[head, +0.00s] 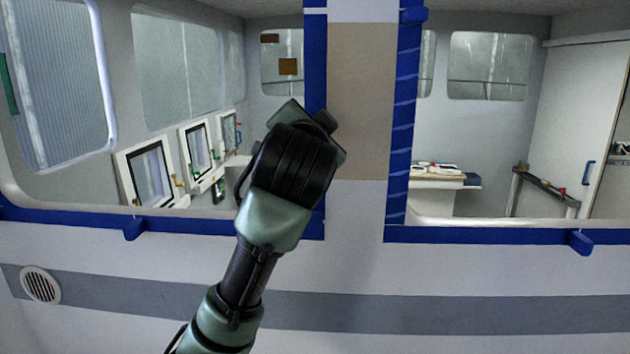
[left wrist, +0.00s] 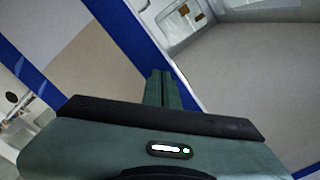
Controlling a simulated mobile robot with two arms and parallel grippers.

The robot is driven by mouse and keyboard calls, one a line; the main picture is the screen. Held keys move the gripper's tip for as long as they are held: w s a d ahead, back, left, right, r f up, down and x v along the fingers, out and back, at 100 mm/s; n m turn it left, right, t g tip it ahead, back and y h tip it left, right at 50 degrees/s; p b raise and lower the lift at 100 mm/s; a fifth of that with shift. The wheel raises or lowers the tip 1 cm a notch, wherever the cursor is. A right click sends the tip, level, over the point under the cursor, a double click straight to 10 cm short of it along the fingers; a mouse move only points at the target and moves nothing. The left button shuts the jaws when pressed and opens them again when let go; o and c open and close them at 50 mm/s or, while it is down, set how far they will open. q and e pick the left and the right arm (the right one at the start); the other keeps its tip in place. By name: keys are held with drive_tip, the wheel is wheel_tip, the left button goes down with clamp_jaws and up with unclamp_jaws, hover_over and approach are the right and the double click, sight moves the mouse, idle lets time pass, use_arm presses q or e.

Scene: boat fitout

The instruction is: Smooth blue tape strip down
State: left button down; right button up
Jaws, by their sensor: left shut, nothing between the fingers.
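A blue tape strip (head: 316,60) runs down the right edge of the left window opening and looks flat where it shows. My left gripper covers its middle part in the head view. In the left wrist view the same blue strip (left wrist: 128,32) runs diagonally behind the fingers. My left gripper (left wrist: 161,76) is shut and empty, with its fingertips over the strip; I cannot tell whether they touch it. A second vertical blue strip (head: 403,110), on the left edge of the right opening, shows several slanted creases. My right gripper is not in view.
A beige panel (head: 361,100) lies between the two vertical strips. Blue tape also runs below the left opening (head: 220,228) and the right opening (head: 490,236), with small tabs sticking out. A round vent (head: 40,285) is at lower left. Cabin fittings show through the openings.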

sight(315, 65)
use_arm(q)
drive_tip(key=shift+r, duration=0.1)
drive_tip(key=shift+w+r, duration=0.15)
drive_tip(key=shift+r, duration=1.65)
drive_tip(key=shift+w+r, duration=0.1)
drive_tip(key=shift+r, duration=1.3)
drive_tip(key=shift+s, duration=0.2)
drive_tip(key=shift+r, duration=0.1)
drive_tip(key=shift+w+r, duration=0.1)
drive_tip(key=shift+r, duration=1.65)
